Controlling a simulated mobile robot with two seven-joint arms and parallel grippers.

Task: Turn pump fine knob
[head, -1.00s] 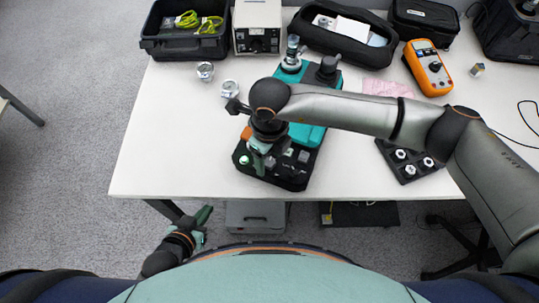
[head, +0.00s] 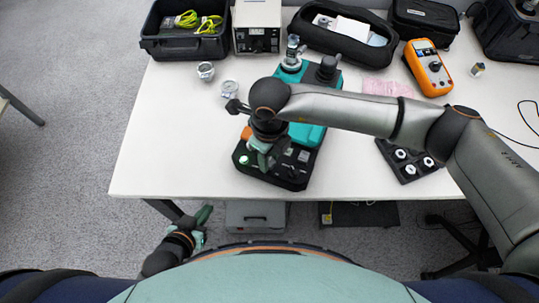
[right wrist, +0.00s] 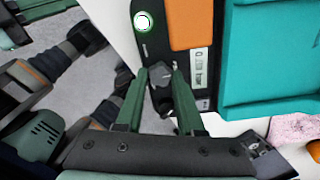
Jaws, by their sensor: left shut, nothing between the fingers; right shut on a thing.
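The teal and black pump (head: 308,134) stands on the white table, partly hidden under my right arm. Its black front panel also shows in the right wrist view (right wrist: 192,30). A small dark knob (right wrist: 162,98) sits on that panel, between the green fingers of my right gripper (right wrist: 162,88). The right gripper is shut on this knob; it also shows over the pump's front end in the head view (head: 266,160). My left gripper (head: 204,220) is shut and empty, low in front of the table, away from the pump.
A lit green button (right wrist: 143,21) and an orange patch (right wrist: 190,22) are on the panel. A black fitting tray (head: 408,160) and an orange multimeter (head: 428,68) are to the right. The table's left front is clear.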

